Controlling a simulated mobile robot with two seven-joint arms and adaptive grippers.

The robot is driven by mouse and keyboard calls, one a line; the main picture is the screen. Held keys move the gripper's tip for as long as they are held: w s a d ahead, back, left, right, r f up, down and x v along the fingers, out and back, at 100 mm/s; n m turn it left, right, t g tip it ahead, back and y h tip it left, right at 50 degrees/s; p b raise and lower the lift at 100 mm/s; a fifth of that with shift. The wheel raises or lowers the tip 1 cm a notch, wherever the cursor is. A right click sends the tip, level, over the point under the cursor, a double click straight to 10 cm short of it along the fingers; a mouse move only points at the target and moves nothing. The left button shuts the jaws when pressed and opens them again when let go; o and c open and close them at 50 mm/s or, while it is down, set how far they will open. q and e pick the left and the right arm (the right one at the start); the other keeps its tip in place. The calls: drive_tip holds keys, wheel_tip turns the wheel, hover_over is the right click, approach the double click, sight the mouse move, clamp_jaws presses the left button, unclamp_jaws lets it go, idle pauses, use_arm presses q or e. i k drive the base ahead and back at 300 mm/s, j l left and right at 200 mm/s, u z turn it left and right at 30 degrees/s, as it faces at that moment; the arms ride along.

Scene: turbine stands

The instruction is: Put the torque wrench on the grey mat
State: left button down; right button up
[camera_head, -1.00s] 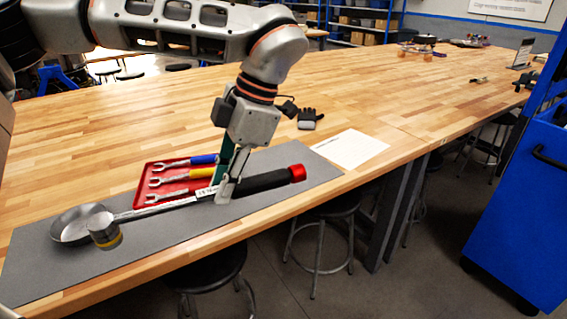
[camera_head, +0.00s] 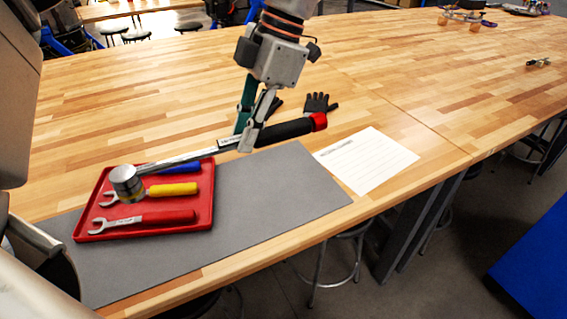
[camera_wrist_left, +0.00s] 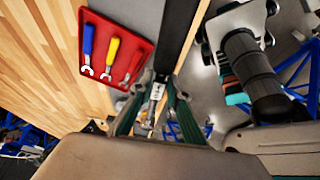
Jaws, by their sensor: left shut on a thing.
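The torque wrench has a black handle with a red end cap (camera_head: 282,131) and a long silver shaft. My left gripper (camera_head: 246,138) is shut on it near where the handle meets the shaft, and in the left wrist view the fingers (camera_wrist_left: 153,102) close around it. The wrench seems held above the surface, its shaft reaching left over the red tray. My right gripper is not in view.
The red tray (camera_head: 205,210) holds blue, yellow and red-handled spanners and overlaps the mat. A white sheet (camera_head: 366,160) lies right of the mat. A black glove (camera_head: 320,103) lies behind the wrench handle. The mat's right part is bare.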

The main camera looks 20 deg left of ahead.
sight(279, 163)
drive_tip(key=i, duration=0.85)
